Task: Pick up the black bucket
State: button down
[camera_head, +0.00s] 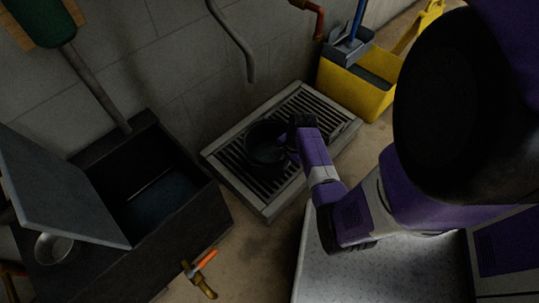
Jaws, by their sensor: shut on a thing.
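The black bucket (264,141) stands on the slatted metal floor grate (228,154) in the middle of the head view. It looks round and dark, and its inside is in shadow. My gripper (294,141) is at the right side of the bucket and is shut on it, apparently at the rim. The fingertips are dark against the bucket, so the exact contact is hard to see. My purple and grey arm comes in from the right. I cannot tell whether the bucket's base touches the grate.
An open dark bin (185,228) with a raised lid (62,190) stands at the left. A yellow mop bucket (352,88) is behind right. A pipe (234,45) hangs down above the grate. A brass valve with an orange handle (200,275) is at the front.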

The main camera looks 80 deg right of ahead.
jog(key=shift+d+r, duration=0.1)
dwell(0.3)
notch_tip(320, 180, up, 20)
jog(key=p, duration=0.8)
jog(key=shift+p, duration=0.4)
